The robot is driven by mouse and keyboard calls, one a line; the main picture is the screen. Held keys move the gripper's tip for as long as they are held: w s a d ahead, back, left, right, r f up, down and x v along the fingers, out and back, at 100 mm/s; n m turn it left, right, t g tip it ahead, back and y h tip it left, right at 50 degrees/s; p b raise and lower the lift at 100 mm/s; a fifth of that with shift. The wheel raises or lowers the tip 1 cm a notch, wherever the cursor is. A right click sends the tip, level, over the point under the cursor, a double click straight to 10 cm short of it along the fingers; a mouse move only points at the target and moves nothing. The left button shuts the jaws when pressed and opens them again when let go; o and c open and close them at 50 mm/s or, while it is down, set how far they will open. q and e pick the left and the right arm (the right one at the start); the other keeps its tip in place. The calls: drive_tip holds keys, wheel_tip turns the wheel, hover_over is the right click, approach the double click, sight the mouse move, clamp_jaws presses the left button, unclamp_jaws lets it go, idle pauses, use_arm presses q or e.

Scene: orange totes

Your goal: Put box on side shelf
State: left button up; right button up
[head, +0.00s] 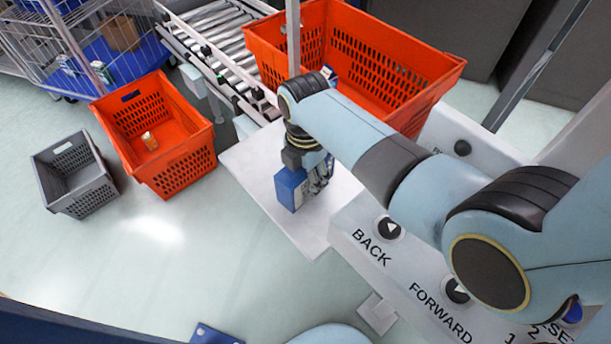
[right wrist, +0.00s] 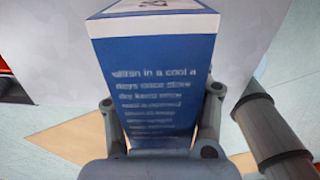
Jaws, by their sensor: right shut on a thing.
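A blue box (head: 290,189) with a white end is at my right gripper (head: 318,178), over the white side shelf (head: 252,165) in the head view. In the right wrist view the blue box (right wrist: 155,75) with white print stands between the two fingers of my right gripper (right wrist: 160,125), which is shut on it. I cannot tell whether the box touches the shelf. The gripper and arm hide part of the box and shelf. My left gripper is not in view.
A large orange tote (head: 375,50) stands behind the shelf beside a roller conveyor (head: 222,40). A smaller orange tote (head: 190,165) and a grey crate (head: 90,198) stand on the floor at left. A panel marked BACK and FORWARD (head: 405,265) lies right of the shelf.

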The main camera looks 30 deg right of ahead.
drive_tip(key=shift+f, duration=0.15)
drive_tip(key=o, duration=1.4)
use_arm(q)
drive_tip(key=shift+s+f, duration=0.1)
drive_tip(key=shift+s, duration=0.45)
use_arm(e)
wheel_tip(320, 180, up, 12)
drive_tip(key=shift+r+p, duration=0.15)
drive_tip(key=shift+p, duration=0.8)
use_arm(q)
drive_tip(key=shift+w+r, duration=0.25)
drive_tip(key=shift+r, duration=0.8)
